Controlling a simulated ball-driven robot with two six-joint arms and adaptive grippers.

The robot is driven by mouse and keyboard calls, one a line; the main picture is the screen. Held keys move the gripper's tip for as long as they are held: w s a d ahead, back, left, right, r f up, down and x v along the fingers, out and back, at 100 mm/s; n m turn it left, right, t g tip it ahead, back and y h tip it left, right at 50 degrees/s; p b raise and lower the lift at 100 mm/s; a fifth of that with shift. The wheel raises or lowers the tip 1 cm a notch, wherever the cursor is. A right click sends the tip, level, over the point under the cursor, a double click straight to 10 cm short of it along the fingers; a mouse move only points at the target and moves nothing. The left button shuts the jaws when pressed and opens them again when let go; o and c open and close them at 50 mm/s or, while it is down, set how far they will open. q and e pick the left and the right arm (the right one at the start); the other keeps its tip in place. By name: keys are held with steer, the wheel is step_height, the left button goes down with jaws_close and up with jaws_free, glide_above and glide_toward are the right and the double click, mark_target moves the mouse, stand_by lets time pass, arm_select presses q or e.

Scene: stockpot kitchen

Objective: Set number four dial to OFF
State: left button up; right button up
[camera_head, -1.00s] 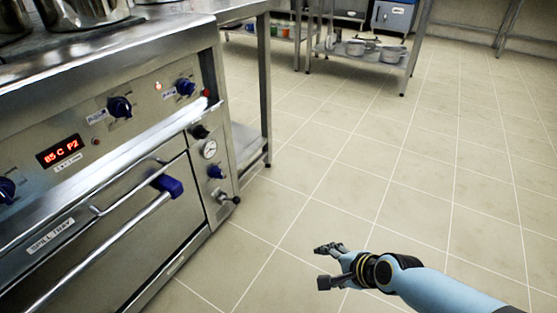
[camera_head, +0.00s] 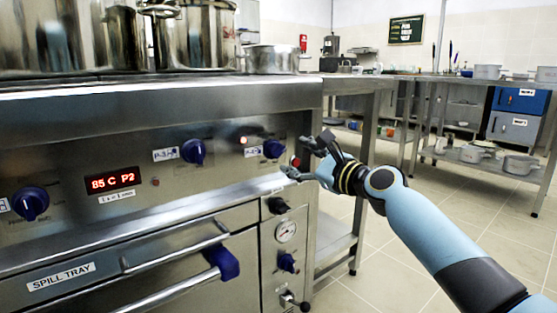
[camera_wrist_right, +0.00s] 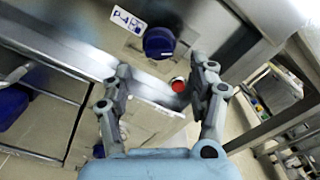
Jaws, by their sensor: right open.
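The number four dial (camera_head: 274,149) is a blue knob on the steel front panel of the stove, beside a small white label (camera_head: 252,152). It also shows in the right wrist view as a blue dial (camera_wrist_right: 160,42) next to the label P-4 (camera_wrist_right: 128,18). My right gripper (camera_head: 305,158) is open and empty, just right of the dial and apart from it. In the right wrist view the dial lies beyond the gap between the open fingers (camera_wrist_right: 157,78). The dial's exact setting is too small to read. My left gripper is not in view.
A red button (camera_wrist_right: 178,85) sits near the right finger. A lit lamp (camera_head: 243,140) is left of the dial. Another blue dial (camera_head: 193,151) and a red display (camera_head: 113,181) are further left.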

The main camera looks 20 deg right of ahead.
mark_target(282, 153)
steer(key=x, duration=0.2)
steer(key=b+x, duration=0.1)
steer(key=x, duration=0.1)
steer(key=shift+f, duration=0.4)
steer(key=shift+b+x, duration=0.55)
steer(key=shift+x, duration=0.55)
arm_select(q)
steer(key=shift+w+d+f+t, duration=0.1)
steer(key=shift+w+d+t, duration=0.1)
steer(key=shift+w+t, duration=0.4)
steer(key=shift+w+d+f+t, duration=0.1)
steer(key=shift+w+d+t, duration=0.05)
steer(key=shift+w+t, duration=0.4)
arm_select(e)
steer(key=shift+w+a+r, duration=0.2)
steer(key=shift+w, duration=0.3)
steer(key=c, duration=1.1)
